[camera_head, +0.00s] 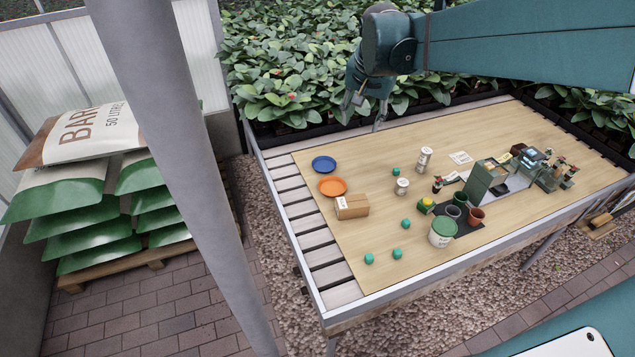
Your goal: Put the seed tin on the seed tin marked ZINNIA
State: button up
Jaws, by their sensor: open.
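Two small pale tins with printed labels stand on the wooden work board. The taller one (425,159) is near the middle of the board, and the shorter one (402,187) is in front of it, a little to the left. They stand apart. The labels are too small to read, so I cannot tell which is marked ZINNIA. My gripper (362,120) is open and empty, pointing down above the board's back edge, left of and behind both tins.
A blue plate (324,164), orange plate (333,186) and cardboard box (352,206) are at left. Several teal cubes (406,223) lie about. A white tub (443,232), pots (476,216) and a green box (484,180) crowd the right.

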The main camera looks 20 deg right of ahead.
jog(key=s+a+f+n+t, duration=0.1)
jog(key=s+a+f+n, duration=0.1)
jog(key=s+a+n, duration=0.3)
jog(key=s+a+f+n+t+y, duration=0.1)
jog(key=s+a+f+n+t, duration=0.1)
jog(key=s+a, duration=1.2)
jog(key=s+f+n, duration=0.1)
jog(key=s+n, duration=0.1)
jog(key=s, duration=0.1)
jog(key=shift+s+n+y, duration=0.25)
jog(key=shift+n+y, duration=0.05)
jog(key=shift+n, duration=0.1)
